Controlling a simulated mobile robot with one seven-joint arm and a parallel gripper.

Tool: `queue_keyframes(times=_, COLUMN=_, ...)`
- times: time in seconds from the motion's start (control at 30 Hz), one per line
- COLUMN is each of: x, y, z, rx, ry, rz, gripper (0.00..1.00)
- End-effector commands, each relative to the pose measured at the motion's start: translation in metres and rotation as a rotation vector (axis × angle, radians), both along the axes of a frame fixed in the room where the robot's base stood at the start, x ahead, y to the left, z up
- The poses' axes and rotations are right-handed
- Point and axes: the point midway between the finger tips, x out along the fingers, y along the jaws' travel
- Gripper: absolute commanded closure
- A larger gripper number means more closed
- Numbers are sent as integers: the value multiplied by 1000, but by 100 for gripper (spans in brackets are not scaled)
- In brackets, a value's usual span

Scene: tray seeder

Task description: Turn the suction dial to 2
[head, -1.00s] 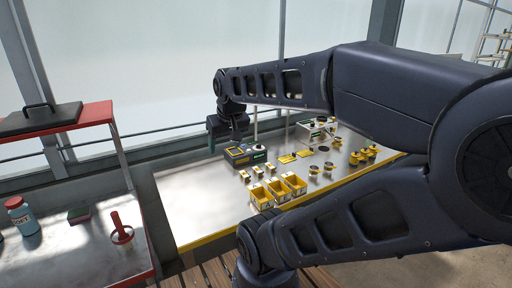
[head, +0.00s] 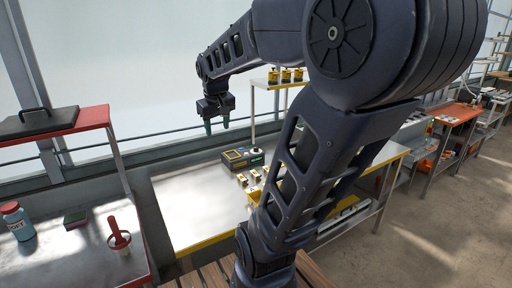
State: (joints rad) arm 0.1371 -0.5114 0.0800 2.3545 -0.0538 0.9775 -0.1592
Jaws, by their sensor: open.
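A dark control box (head: 243,164) stands on the metal-topped table towards the back. Its top has a yellow-framed panel (head: 235,154) on the left and a green label on the right. The suction dial and its setting are too small to make out. My gripper (head: 217,126) hangs above and slightly left of the box, fingers pointing down. Its two fingers are apart with nothing between them, clear of the box.
The metal table (head: 195,195) has a bare left part with a yellow front edge. Small yellow-and-white pieces (head: 247,178) stand by the box. A red-topped shelf (head: 95,117) and bench with a red-handled tool (head: 118,232) stand at left.

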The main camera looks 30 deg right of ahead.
Motion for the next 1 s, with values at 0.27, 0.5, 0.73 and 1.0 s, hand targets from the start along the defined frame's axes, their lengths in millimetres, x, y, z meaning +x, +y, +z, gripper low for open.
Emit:
queue_keyframes(times=0.27, x=76, y=-28, z=6, rx=-71, ry=83, rz=78, gripper=50)
queue_keyframes(times=0.5, x=140, y=-59, z=-1, rx=-108, ry=151, rz=152, gripper=50)
queue_keyframes(times=0.73, x=199, y=-97, z=-18, rx=-123, ry=211, rz=226, gripper=50)
queue_keyframes(times=1.0, x=262, y=-150, z=-51, rx=-117, ry=270, rz=312, gripper=50)
